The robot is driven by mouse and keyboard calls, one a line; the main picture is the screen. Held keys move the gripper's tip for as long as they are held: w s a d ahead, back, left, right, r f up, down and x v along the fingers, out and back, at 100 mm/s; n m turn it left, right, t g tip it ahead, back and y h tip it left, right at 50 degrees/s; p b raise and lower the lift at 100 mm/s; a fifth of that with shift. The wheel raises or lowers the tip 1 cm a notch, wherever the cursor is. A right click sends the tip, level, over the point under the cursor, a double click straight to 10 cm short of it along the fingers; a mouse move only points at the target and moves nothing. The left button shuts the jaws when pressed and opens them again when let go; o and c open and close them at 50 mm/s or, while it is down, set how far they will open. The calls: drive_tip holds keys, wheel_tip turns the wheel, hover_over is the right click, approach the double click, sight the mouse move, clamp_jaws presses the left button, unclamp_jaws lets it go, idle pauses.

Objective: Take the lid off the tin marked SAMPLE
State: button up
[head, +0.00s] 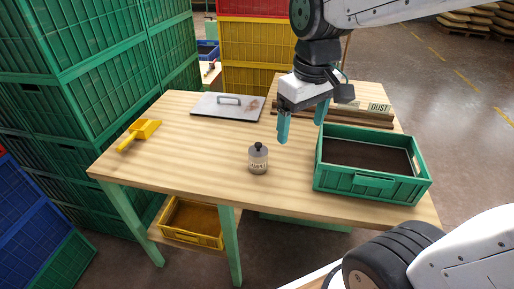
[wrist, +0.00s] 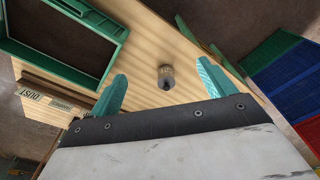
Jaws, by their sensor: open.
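The tin marked SAMPLE (head: 258,162) is a small grey metal can standing upright near the middle front of the wooden table (head: 190,150). Its lid (head: 258,149) is on it and has a dark knob on top. My gripper (head: 303,125) is open and empty, above the table, to the right of the tin and apart from it. In the wrist view the tin (wrist: 166,77) stands beyond the two teal fingers, roughly between them in the picture.
A green crate (head: 372,184) stands right of the tin. A metal plate with a handle (head: 228,106) lies at the back, a yellow scoop (head: 140,133) at the left. A DUST label (head: 379,107) is at the back right. The table around the tin is clear.

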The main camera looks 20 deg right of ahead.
drive_tip(key=w+f+n, duration=0.3)
drive_tip(key=w+f, duration=0.2)
drive_tip(key=w, duration=0.6)
drive_tip(key=n, duration=0.1)
hover_over(258, 144)
drive_tip(key=s, duration=0.1)
wheel_tip(258, 144, down, 5)
drive_tip(key=shift+g, duration=0.4)
drive_tip(key=f, duration=0.5)
drive_tip(key=w+f, duration=0.1)
drive_tip(key=f, duration=0.2)
drive_tip(key=shift+f, duration=0.6)
drive_tip(key=c, duration=1.1)
